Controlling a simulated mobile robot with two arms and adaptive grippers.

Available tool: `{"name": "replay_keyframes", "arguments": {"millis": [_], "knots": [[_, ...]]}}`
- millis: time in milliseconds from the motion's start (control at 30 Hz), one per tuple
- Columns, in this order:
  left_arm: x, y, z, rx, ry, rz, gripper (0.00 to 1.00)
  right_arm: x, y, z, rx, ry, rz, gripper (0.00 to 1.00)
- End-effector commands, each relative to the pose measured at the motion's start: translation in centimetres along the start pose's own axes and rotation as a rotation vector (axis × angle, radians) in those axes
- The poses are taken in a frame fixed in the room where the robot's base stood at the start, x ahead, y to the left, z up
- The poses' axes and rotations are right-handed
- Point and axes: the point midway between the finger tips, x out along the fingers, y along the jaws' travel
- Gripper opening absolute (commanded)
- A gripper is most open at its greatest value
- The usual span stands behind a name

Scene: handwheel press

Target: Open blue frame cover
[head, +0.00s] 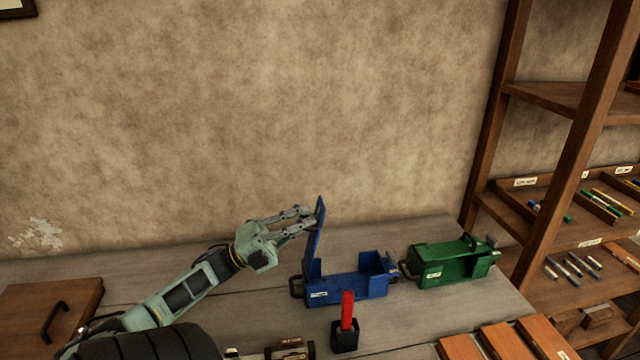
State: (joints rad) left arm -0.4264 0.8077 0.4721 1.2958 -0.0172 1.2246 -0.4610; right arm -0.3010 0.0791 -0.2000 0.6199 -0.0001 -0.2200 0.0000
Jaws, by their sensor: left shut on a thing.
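The blue frame (349,287) stands on the bench in the head view, its inside showing from above. Its blue cover (318,232) is raised, nearly upright, at the frame's left end. My left gripper (308,217) reaches in from the left and is shut on the upper part of the cover. The fingertips partly hide the cover's edge there. My right gripper is not in view.
A green frame (451,262) stands right of the blue one. A black holder with a red piece (347,311) stands in front. Orange-brown boards (500,343) lie at front right. A wooden shelf (560,100) rises at right; a wall stands behind the bench.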

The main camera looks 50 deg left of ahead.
Motion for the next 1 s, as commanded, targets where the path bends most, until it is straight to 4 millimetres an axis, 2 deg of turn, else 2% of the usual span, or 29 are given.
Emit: {"name": "replay_keyframes", "arguments": {"millis": [33,300,867,900,1000], "knots": [[-0.7,0.4,-0.1,-0.01,-0.006,0.012,0.0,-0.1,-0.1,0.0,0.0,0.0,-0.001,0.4],[-2.1,-0.1,-0.2,-0.012,-0.004,0.016,0.0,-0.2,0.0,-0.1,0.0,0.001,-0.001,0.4],[-2.5,-0.1,-0.2,-0.014,-0.005,0.017,0.0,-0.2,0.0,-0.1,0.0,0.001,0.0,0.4],[-2.6,-0.1,-0.2,-0.014,-0.005,0.017,0.07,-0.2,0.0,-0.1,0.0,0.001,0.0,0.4],[-2.5,-0.1,-0.2,-0.012,-0.004,0.016,0.16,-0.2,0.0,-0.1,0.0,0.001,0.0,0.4]]}}
